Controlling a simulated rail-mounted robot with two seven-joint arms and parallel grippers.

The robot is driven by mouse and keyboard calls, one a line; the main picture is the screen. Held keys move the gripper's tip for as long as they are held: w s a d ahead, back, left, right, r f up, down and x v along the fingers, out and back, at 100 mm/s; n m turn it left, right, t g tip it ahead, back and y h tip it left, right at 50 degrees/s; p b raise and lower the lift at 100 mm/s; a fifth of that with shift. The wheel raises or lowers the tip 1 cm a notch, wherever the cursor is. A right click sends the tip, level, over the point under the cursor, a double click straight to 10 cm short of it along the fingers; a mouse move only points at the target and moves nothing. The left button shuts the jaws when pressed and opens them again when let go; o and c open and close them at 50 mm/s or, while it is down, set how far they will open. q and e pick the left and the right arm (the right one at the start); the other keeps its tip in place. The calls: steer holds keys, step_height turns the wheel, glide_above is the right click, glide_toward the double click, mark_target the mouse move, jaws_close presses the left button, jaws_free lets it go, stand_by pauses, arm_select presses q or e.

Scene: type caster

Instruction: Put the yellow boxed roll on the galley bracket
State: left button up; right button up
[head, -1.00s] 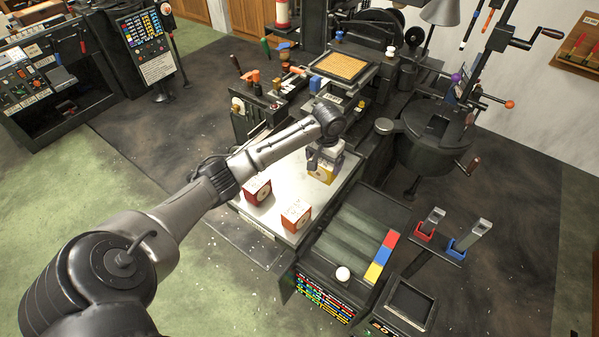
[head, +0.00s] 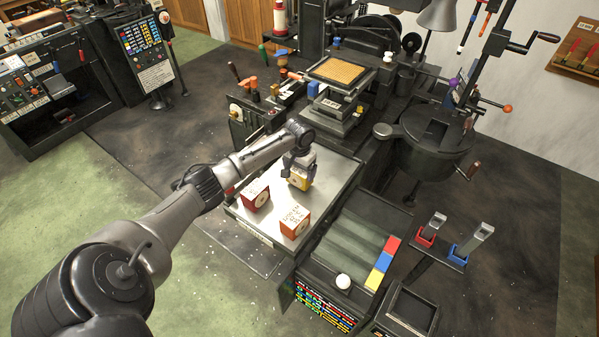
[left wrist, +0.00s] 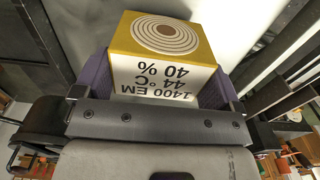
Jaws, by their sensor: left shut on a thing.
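The yellow boxed roll (head: 299,180) is a yellow box with white faces. In the left wrist view the yellow boxed roll (left wrist: 160,50) shows a face with rings and a label reading 1400 EM, 44 °C, 40 %. My left gripper (head: 301,168) is shut on it from above, with purple pads on both sides of the box in the left wrist view (left wrist: 165,85). The box is over the pale tray table; I cannot tell whether it touches it. I cannot pick out the galley bracket for certain. My right gripper is not in view.
A red boxed roll (head: 256,197) and an orange boxed roll (head: 294,222) stand on the pale table (head: 265,226), close to the held box. The dark caster machine (head: 340,110) rises behind. A slatted unit (head: 347,246) with coloured blocks stands at the front right.

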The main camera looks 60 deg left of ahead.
arm_select(q)
steer(key=shift+f, duration=0.6)
steer(key=o, duration=0.7)
steer(key=shift+f, duration=0.15)
steer(key=shift+o, duration=0.2)
step_height(320, 180, up, 11)
steer(key=shift+r+p, duration=0.1)
steer(key=shift+p, duration=0.65)
steer(key=shift+r, duration=0.6)
